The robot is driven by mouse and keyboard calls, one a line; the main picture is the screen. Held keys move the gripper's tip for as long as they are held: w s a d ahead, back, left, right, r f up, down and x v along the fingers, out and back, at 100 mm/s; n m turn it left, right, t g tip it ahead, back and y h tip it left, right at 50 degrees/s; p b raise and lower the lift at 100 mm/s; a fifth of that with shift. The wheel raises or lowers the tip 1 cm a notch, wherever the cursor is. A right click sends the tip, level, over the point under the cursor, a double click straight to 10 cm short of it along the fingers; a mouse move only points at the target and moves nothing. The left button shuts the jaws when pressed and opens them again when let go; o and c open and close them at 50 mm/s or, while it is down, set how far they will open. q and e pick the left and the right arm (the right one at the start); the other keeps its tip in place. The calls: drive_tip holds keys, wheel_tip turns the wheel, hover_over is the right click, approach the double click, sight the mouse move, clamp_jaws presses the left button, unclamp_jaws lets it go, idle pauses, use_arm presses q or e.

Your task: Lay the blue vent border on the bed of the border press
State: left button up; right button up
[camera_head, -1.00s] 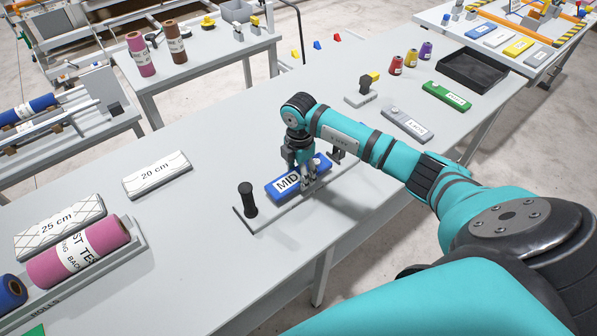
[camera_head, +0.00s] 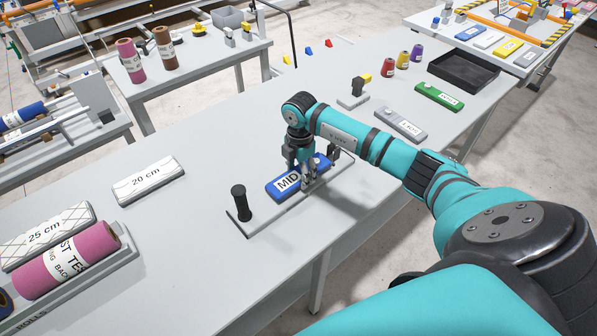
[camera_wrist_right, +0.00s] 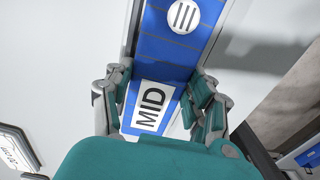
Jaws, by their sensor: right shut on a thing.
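The blue vent border (camera_head: 285,187) is a blue strip with a white MID label. In the right wrist view the blue border (camera_wrist_right: 172,55) also shows a white disc with dark bars. My right gripper (camera_head: 310,178) points down and is shut on the border near its right part, with fingers on both sides in the wrist view (camera_wrist_right: 158,102). The border is over the long grey bed of the border press (camera_head: 262,222), which has a black upright knob (camera_head: 240,203) at its left end. I cannot tell whether the border touches the bed. My left gripper is not in view.
A 20 cm block (camera_head: 148,182), a 25 cm block (camera_head: 46,236) and a pink roll (camera_head: 75,262) lie to the left. Grey (camera_head: 400,124) and green (camera_head: 438,97) strips and a black tray (camera_head: 464,72) lie to the right.

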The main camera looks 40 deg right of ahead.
drive_tip(key=shift+s+d+f, duration=0.2)
drive_tip(key=shift+f, duration=0.05)
drive_tip(key=o, duration=1.1)
drive_tip(key=shift+c, duration=0.2)
drive_tip(key=shift+o, duration=0.9)
drive_tip(key=shift+d, duration=0.1)
drive_tip(key=shift+w+f, duration=0.1)
drive_tip(key=shift+r, duration=0.25)
wheel_tip(320, 180, up, 12)
drive_tip(key=shift+f, duration=0.2)
